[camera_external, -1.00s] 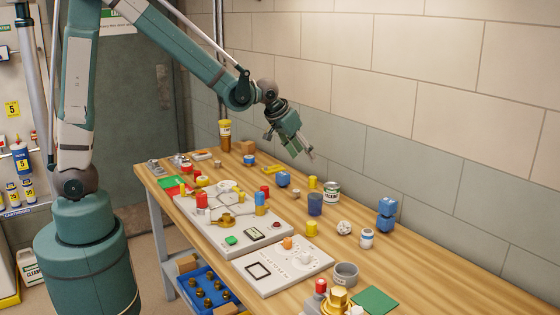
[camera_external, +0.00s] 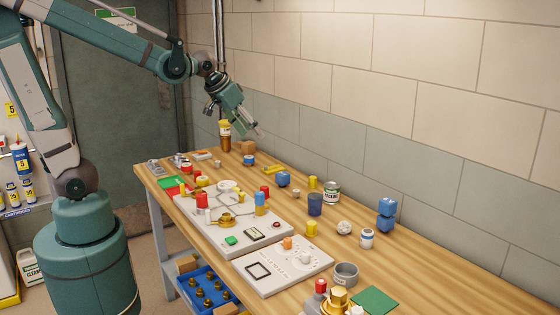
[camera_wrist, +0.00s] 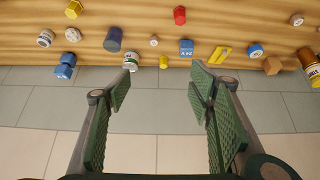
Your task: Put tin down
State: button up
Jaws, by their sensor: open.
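The tin (camera_external: 332,192), white with a green band and a dark-lettered label, stands upright on the wooden bench near the wall. In the wrist view the tin (camera_wrist: 131,62) shows near the bench edge, just beyond the left finger's tip in the picture. My gripper (camera_external: 259,131) is open and empty, raised above the back part of the bench, well to the left of the tin and apart from it. In the wrist view the fingers of my gripper (camera_wrist: 160,85) are spread wide with nothing between them.
A dark blue cup (camera_external: 315,204) and a yellow cylinder (camera_external: 312,183) stand close to the tin. Blue stacked blocks (camera_external: 386,214) stand to its right. A yellow-capped tube (camera_external: 225,135) and a wooden block (camera_external: 248,147) are near my gripper. The wall (camera_external: 400,130) borders the bench.

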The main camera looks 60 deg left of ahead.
jog(key=s+a, duration=0.2)
jog(key=s, duration=0.7)
jog(key=s+a, duration=0.2)
jog(key=s, duration=0.7)
jog(key=shift+s+a, duration=0.3)
jog(key=shift+a, duration=0.1)
jog(key=shift+f, duration=0.15)
